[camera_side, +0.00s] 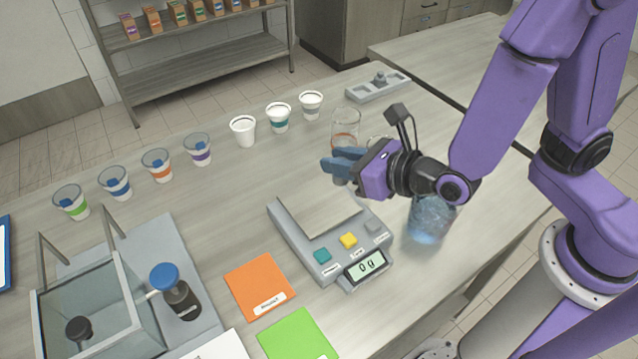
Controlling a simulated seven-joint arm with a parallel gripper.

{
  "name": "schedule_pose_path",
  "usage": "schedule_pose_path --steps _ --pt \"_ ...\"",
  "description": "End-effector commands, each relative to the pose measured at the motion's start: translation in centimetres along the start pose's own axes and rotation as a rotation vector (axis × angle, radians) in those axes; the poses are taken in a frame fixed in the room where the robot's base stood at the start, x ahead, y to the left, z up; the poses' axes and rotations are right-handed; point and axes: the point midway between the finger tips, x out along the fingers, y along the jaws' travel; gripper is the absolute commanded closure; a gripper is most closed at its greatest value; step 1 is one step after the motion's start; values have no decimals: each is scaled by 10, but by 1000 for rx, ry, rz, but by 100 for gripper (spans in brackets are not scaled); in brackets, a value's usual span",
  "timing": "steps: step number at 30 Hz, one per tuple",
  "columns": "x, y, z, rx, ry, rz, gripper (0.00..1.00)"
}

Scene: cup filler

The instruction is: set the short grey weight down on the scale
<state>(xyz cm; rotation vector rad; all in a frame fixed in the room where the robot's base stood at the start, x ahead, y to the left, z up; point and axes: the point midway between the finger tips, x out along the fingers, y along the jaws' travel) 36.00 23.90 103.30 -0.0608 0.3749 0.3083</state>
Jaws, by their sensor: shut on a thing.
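The scale (296,247) stands on the table with a bare square pan (318,209); its display reads 0 g. My gripper (340,166) is above the far right edge of the pan, its blue fingers pointing left. It is shut on the short grey weight, which the fingers mostly hide. No contact with the pan shows. A grey weight holder (359,97) with recesses lies at the back right, with one grey weight (380,78) standing in it.
Clear beakers (346,118) stand just behind my gripper, and a blue-filled container (430,218) stands partly behind my arm. A row of cups (198,150) runs along the back. Orange (258,284) and green (297,337) cards lie in front left of the scale.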

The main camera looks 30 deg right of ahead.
Motion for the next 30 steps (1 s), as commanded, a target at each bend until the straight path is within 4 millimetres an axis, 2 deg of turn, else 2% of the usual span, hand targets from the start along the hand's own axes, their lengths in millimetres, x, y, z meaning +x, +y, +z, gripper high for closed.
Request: schedule_pose_path --steps 3,9,17,25,30 --pt "17 2 -11 -2 3 -5 100" --pt "40 7 -23 1 0 -3 100" --pt "52 10 -30 1 0 -2 100" --pt "64 10 -55 -1 2 -2 100" --pt "66 10 -59 2 0 -1 100"
